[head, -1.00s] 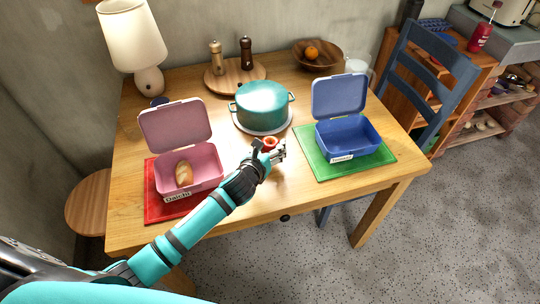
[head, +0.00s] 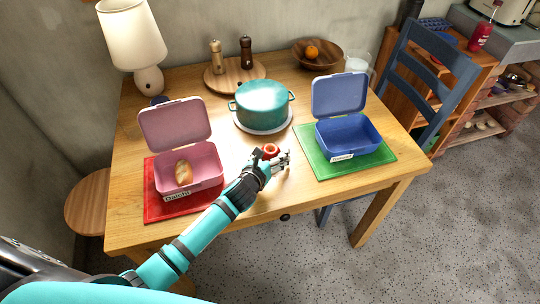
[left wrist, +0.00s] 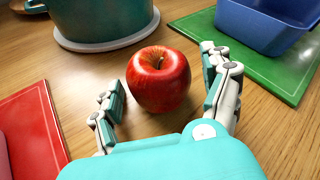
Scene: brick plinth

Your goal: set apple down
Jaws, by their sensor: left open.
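A red apple (head: 270,151) stands on the wooden table (head: 240,215) in front of the teal pot, between the two lunch boxes. In the left wrist view the apple (left wrist: 158,79) rests upright on the wood, just beyond and partly between my spread fingers. My left gripper (head: 278,163) is open and low over the table, on the near side of the apple. In the left wrist view its fingers (left wrist: 165,100) show a gap on both sides of the apple. My right gripper is not in view.
A pink lunch box (head: 205,165) holding a bread roll (head: 183,172) stands on a red mat (head: 153,208). An empty blue lunch box (head: 345,137) stands on a green mat (head: 318,167). The teal pot (head: 262,104) is behind the apple. Bare table lies toward the front edge.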

